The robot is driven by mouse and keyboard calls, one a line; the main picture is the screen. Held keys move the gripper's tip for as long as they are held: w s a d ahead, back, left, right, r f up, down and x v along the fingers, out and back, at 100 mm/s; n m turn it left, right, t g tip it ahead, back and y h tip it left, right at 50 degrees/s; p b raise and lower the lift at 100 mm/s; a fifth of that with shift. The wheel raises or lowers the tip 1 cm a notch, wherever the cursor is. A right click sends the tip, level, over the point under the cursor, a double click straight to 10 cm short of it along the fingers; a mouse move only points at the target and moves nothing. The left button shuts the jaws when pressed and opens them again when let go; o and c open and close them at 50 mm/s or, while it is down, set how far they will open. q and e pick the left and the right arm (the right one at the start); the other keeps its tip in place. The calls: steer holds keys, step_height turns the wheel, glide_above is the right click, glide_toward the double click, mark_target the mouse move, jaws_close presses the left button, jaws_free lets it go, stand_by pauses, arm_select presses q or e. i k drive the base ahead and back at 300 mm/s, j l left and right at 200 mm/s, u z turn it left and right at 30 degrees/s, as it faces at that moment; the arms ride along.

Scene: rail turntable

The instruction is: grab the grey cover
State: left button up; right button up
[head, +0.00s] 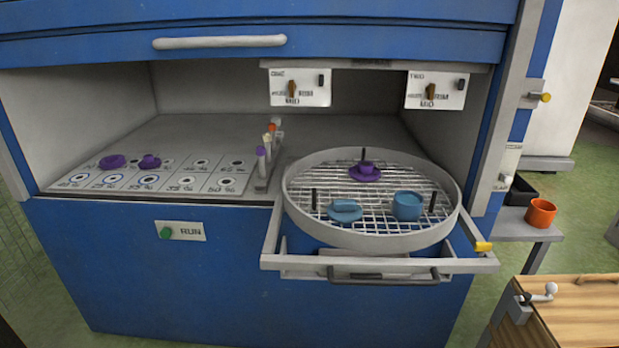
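I cannot pick out a clear grey cover in the head view. A round grey turntable (300,214) with a raised rim and wire mesh sits on a pulled-out grey rail frame (272,240). On the mesh are a blue knobbed disc (345,210), a blue cup (407,206) and a purple knobbed piece (365,172), all apart, among several black pegs. A grey slab with a dark handle (385,276) shows partly under the turntable. Neither of my grippers is in view.
The blue cabinet's bay has a marked grey panel with two purple pieces (112,161) (150,161) and a rack of coloured-top tubes (262,160). At right are an orange cup (540,213) on a shelf, a black bin (533,187) and a wooden bench (580,310).

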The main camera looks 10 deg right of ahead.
mark_target(347, 211)
steer(key=i+l+z, duration=0.1)
steer(key=z, duration=0.35)
steer(key=i+l+z, duration=0.1)
steer(key=z, duration=0.35)
steer(key=i+z, duration=0.2)
steer(key=z, duration=0.25)
